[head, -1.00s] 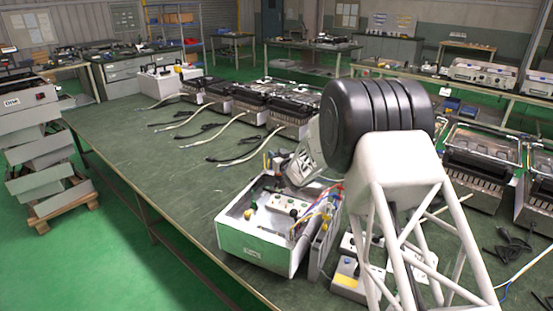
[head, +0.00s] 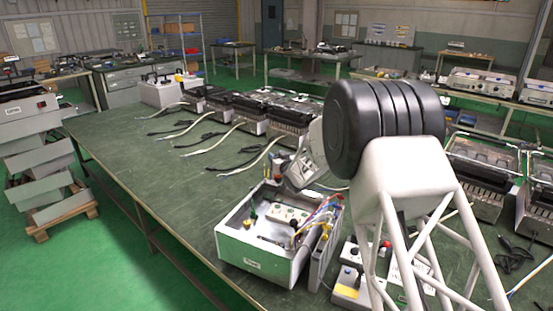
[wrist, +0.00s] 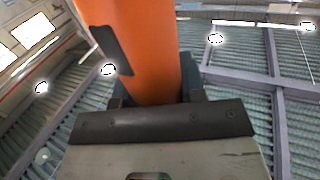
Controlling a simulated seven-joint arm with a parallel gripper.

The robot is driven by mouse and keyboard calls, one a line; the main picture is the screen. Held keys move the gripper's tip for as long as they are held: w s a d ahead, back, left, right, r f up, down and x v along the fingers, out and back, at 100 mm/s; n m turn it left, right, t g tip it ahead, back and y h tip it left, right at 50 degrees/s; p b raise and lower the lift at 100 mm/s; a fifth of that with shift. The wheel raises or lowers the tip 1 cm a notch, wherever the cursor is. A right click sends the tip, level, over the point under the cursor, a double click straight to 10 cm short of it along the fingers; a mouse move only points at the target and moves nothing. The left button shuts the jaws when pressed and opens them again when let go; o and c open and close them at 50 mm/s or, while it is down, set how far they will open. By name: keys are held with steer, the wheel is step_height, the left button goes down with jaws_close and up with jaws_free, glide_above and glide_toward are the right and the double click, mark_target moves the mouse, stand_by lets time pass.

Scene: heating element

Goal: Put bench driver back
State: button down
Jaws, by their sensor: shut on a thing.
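In the wrist view a thick orange body with a black patch, which looks like the bench driver (wrist: 150,45), stands between the dark fingers of my gripper (wrist: 152,95). The gripper is shut on it. The driver runs up out of the picture, so its far end is hidden. In the head view my own arm stands in front, and I cannot make out the gripper or the driver there. The place where the driver belongs cannot be told from these frames.
A white open box (head: 258,267) with coloured wires sits near the table's front edge, by my arm. Small switch boxes (head: 350,287) stand right of it. Heater units with loose cables line the back of the green table (head: 150,180). Its left middle is clear.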

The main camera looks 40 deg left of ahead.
steer(key=w+d+r+m+t, duration=0.1)
steer(key=w+d, duration=0.6)
steer(key=d, duration=0.4)
steer(key=w+d+r+t, duration=0.1)
steer(key=w+d, duration=0.6)
steer(key=d, duration=0.3)
steer(key=d+f+n+g, duration=0.1)
steer(key=d+f+g, duration=0.1)
steer(key=d+f, duration=0.9)
steer(key=shift+w+d+f, duration=0.15)
steer(key=shift+d, duration=0.1)
step_height(320, 180, down, 6)
steer(key=shift+f, duration=0.15)
steer(key=shift+f, duration=1.85)
steer(key=shift+f, duration=0.4)
